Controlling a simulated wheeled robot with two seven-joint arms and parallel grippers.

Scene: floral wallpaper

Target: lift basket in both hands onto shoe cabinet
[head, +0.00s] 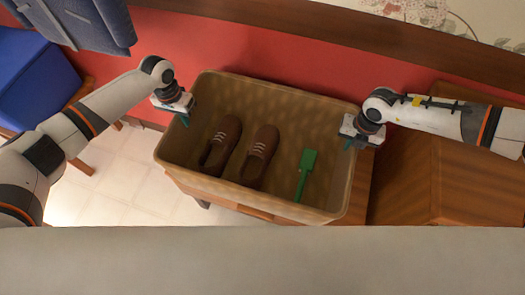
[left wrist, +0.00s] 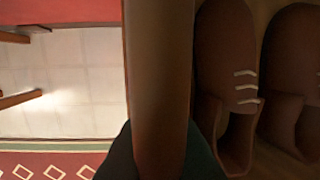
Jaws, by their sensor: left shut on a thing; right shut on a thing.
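The tan basket (head: 290,103) spans the middle of the head view and looks roughly level. Inside lie two brown shoes (head: 222,142) and a green long-handled tool (head: 305,170). My left gripper (head: 184,117) is shut on the basket's left rim; the left wrist view shows the basket wall (left wrist: 160,75) between its fingers (left wrist: 160,160). My right gripper (head: 350,142) is shut on the right rim. A wooden piece (head: 362,185), possibly the shoe cabinet, shows below the basket, mostly hidden by it. I cannot tell whether the basket touches it.
Another wooden furniture piece (head: 475,165) stands at the right. A red wall (head: 270,50) runs behind the basket. A blue seat (head: 35,80) is at the far left. Tiled floor (head: 110,170) is bare at the left. A patterned rug (left wrist: 50,162) shows in the left wrist view.

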